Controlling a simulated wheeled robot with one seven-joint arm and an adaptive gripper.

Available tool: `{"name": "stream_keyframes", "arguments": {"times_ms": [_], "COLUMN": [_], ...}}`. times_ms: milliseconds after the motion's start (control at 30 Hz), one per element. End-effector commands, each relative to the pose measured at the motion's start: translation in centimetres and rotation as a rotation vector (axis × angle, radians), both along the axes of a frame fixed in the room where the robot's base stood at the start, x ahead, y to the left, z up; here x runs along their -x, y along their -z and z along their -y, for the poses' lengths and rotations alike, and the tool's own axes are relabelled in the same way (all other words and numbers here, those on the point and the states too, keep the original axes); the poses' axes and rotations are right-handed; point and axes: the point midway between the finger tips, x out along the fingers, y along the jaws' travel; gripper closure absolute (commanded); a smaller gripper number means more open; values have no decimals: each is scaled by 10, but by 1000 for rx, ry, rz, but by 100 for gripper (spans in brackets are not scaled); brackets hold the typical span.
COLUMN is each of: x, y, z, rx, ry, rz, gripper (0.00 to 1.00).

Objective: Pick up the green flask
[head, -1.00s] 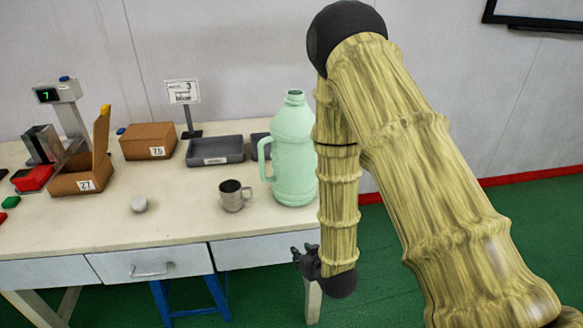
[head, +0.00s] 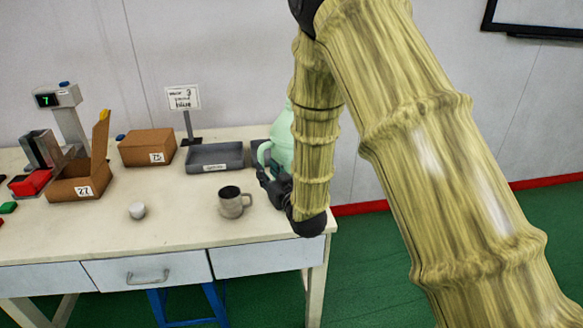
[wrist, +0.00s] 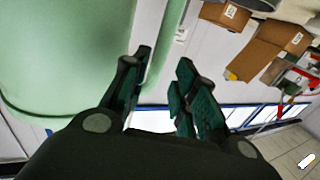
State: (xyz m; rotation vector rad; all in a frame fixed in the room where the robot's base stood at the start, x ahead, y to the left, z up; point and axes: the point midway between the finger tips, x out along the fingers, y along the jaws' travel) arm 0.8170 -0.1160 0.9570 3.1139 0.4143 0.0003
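The pale green flask (head: 281,148) stands at the right end of the table, largely hidden behind my arm in the head view. Its body (wrist: 65,50) fills the left of the wrist view, very close. A narrow green strip, apparently its handle (wrist: 168,40), runs down between my fingertips in that picture. My gripper (wrist: 164,62) is open, with a clear gap between the fingers. The left finger overlaps the flask's body in the picture; I cannot tell whether it touches. In the head view my dark gripper (head: 268,182) is beside the flask's lower left side.
A grey tray (head: 215,167), a sign (head: 184,98), cardboard boxes (head: 146,148) and a scale-like device (head: 58,97) stand behind and left.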

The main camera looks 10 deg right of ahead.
Motion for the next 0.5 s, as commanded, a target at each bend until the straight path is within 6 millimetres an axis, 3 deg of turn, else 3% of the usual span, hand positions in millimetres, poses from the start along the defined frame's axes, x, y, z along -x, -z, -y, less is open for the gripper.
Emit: {"name": "stream_keyframes", "arguments": {"times_ms": [233,500], "x": [-15,-48], "y": [-2,-4], "z": [-3,-10], "rx": [0,1], "ry": [0,1], "rz": [0,0], "gripper": [72,72]}}
